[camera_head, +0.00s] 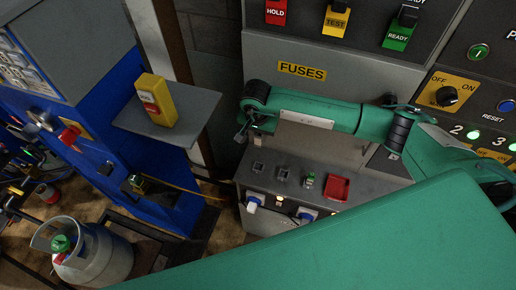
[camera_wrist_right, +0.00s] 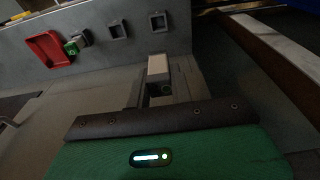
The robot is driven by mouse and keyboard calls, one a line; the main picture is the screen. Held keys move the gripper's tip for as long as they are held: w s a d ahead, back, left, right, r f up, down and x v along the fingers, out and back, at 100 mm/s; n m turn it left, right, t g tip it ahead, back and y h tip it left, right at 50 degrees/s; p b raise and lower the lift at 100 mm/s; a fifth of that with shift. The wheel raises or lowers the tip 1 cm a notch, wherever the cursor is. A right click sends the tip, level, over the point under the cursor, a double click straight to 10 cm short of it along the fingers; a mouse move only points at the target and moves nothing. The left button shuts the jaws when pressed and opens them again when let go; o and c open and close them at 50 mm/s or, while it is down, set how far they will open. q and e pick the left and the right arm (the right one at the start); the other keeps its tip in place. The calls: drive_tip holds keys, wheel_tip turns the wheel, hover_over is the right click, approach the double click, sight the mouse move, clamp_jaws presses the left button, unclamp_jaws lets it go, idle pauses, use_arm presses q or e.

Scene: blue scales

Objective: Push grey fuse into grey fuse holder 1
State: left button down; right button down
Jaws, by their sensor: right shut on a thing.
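My right gripper (camera_head: 243,132) reaches in from the right and hangs above the left end of the fuse shelf. In the right wrist view the gripper (camera_wrist_right: 156,92) is shut on a pale grey block, the grey fuse (camera_wrist_right: 158,66). The fuse is apart from the panel. Two empty square fuse holders show in the head view, one at far left (camera_head: 258,168) and one beside it (camera_head: 283,174). They also show in the right wrist view, the end holder (camera_wrist_right: 158,21) and its neighbour (camera_wrist_right: 117,30). Holder numbers are not readable. My left gripper is not in view.
A green fuse (camera_head: 309,180) stands in the third holder, beside a red tray (camera_head: 337,187). Blue-and-white plugs (camera_head: 253,203) sit on the front below the shelf. A yellow box (camera_head: 156,100) stands on a grey ledge at left. A green part of my arm covers the lower right.

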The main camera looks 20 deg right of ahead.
drive_tip(key=shift+w+r, duration=0.15)
drive_tip(key=shift+r, duration=1.5)
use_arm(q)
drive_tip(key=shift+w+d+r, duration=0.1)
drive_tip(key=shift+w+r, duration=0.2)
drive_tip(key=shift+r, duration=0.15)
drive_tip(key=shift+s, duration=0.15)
